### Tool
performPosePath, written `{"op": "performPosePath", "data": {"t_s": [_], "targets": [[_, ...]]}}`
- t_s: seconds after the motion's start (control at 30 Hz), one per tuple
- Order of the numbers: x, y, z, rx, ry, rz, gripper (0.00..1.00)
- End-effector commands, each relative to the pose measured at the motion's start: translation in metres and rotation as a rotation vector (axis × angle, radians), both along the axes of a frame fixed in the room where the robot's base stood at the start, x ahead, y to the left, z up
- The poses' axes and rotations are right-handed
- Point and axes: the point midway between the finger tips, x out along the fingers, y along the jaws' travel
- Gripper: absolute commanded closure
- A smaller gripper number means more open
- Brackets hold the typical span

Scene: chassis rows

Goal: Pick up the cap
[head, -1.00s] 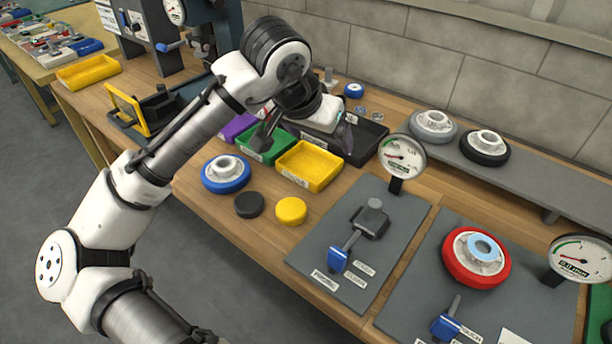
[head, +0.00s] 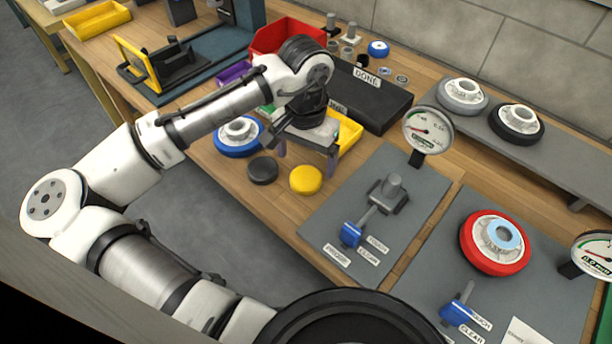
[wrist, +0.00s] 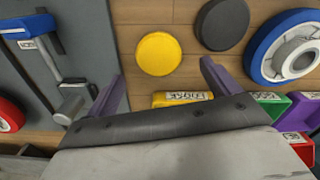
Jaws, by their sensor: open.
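Two round caps lie flat on the wooden bench: a yellow cap (head: 306,180) and a black cap (head: 263,170) to its left. My gripper (head: 308,158) is open and empty, above the bench just behind the caps, its fingers pointing down. In the wrist view the yellow cap (wrist: 159,54) shows ahead of the gap between my open fingers (wrist: 161,75), and the black cap (wrist: 222,24) is farther off to the right. Neither cap is touched by the fingers.
A yellow bin (head: 350,133) is partly hidden behind my gripper. A grey plate with a blue-handled clamp (head: 352,234) lies to the right, with a dial gauge (head: 429,130) behind it. Bare wood surrounds the caps.

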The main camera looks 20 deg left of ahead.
Motion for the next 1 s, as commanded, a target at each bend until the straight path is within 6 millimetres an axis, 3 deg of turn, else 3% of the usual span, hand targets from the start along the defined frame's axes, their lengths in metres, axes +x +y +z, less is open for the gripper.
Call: {"op": "performPosePath", "data": {"t_s": [0.4,0.67,1.0], "targets": [[-0.004,-0.001,-0.049,0.000,0.001,0.000,0.12],[-0.004,-0.001,-0.052,0.000,-0.001,0.000,0.12],[-0.004,-0.001,-0.052,0.000,-0.001,0.000,0.55]]}}
